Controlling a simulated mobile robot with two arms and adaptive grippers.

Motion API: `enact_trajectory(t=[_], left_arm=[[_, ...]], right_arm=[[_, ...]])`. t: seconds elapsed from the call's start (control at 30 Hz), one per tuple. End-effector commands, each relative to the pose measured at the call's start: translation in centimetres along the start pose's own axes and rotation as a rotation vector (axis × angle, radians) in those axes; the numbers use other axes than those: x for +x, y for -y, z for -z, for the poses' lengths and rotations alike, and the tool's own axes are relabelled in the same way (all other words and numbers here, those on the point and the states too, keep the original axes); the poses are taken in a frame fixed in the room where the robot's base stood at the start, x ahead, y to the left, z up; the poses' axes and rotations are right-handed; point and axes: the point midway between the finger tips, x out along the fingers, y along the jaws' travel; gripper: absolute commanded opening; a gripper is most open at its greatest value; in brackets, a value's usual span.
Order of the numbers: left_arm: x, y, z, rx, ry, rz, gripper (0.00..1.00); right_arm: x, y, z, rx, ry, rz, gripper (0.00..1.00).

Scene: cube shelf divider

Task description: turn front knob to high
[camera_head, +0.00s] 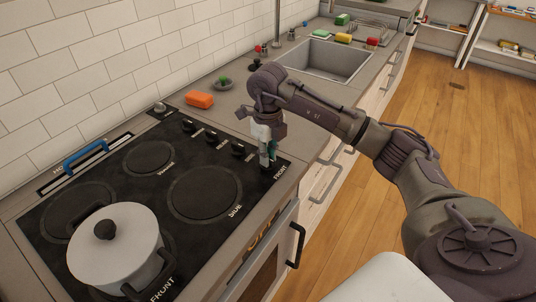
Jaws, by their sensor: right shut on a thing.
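The black cooktop (120,185) has a row of dark knobs along its right edge; three of them (238,149) show clear of my arm. My right gripper (268,160) points down at the front end of this row, beside a white "FRONT" label (281,172). It is shut on the front knob, which its fingers mostly hide. The knob's pointer and setting cannot be read. My left gripper is not in view.
A white lidded pot (115,250) stands at the cooktop's front left. A sink (325,60) is farther back. The wooden floor (440,130) at right is clear.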

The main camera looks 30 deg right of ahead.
Motion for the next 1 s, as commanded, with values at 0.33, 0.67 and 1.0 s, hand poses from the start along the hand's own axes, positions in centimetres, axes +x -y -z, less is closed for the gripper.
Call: enact_trajectory(t=[0.33,0.67,1.0], left_arm=[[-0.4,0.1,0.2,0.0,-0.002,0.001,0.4],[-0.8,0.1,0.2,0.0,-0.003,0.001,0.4],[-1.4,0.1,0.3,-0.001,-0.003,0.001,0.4]], right_arm=[[-0.2,0.1,0.0,0.319,0.002,0.001,0.0],[-0.2,0.1,-0.1,0.633,0.003,-0.001,0.0],[-0.2,0.1,-0.1,0.956,0.003,-0.001,0.0]])
